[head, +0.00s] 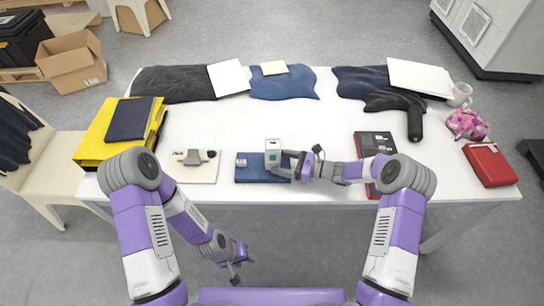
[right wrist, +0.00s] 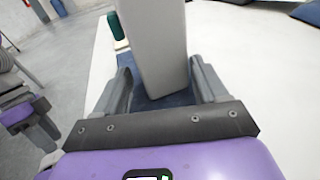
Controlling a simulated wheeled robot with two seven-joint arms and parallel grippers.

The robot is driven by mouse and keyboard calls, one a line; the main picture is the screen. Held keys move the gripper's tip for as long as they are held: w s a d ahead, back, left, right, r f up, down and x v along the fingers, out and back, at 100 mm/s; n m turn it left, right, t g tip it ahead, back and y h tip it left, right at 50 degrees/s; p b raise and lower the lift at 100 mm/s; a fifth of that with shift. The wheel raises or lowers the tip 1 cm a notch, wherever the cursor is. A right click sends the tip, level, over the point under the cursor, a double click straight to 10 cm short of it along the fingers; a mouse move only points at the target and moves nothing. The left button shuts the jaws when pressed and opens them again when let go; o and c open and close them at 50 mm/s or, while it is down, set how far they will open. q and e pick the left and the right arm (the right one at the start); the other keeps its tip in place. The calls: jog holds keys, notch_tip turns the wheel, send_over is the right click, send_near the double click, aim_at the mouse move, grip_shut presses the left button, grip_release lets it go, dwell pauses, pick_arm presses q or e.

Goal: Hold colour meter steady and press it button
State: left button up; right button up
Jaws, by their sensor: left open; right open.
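The colour meter (head: 273,149), a pale upright block with a darker panel, stands on a dark blue mat (head: 262,178) near the table's front edge. My right gripper (head: 283,163) reaches it from the right. In the right wrist view the pale block (right wrist: 152,50) is between the two open fingers (right wrist: 162,88), with a visible gap at least on the left; I cannot tell whether the right finger touches. The button cannot be made out. My left gripper (head: 236,268) is open and empty, low in front of the table, below its edge.
A black-and-red case (head: 372,142) lies under my right arm. The table's middle is clear.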

pick_arm(q)
jog(key=shift+f, duration=0.4)
pick_arm(e)
jog(key=shift+x, duration=1.15)
jog(key=c, duration=0.6)
pick_arm(q)
grip_shut()
dwell(0.4)
